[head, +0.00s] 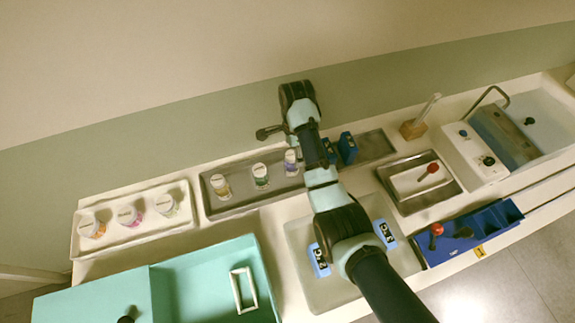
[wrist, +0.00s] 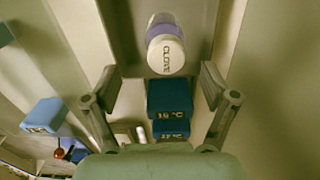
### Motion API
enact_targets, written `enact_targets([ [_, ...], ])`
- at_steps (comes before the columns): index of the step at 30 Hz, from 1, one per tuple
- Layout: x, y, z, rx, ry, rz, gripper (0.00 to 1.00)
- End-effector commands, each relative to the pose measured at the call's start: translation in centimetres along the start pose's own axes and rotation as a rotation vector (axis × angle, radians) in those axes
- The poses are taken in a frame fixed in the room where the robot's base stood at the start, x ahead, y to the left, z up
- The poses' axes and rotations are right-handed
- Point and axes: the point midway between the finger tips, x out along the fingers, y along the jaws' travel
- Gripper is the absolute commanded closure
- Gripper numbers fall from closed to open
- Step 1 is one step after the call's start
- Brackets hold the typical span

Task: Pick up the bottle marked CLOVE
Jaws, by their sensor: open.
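The bottle marked CLOVE (wrist: 166,52) stands in the wrist view with a white lid and a purple band. It is just beyond my open gripper (wrist: 159,78), roughly centred between the fingertips and not touched by them. In the head view, a white-lidded bottle with a purple band (head: 291,161) stands at the right end of a row of bottles in the long grey tray (head: 235,206); its lettering is too small to read there. My arm passes close to its right side.
Two blue blocks (wrist: 170,98) lie near the fingers, beside the bottle. A green-banded bottle (head: 261,176) and a yellow-banded bottle (head: 221,187) share the tray. A white tray (head: 86,243) with three more bottles is at left. The tray's raised rim runs alongside.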

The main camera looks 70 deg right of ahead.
Motion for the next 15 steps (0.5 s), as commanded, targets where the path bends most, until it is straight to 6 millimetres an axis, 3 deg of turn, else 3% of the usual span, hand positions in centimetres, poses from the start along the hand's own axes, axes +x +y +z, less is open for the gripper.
enact_targets([
  [11, 2.6, -0.1, 0.2, -0.005, 0.0, -0.003, 0.15],
  [15, 5.0, -0.5, 0.7, -0.006, 0.0, 0.0, 0.15],
])
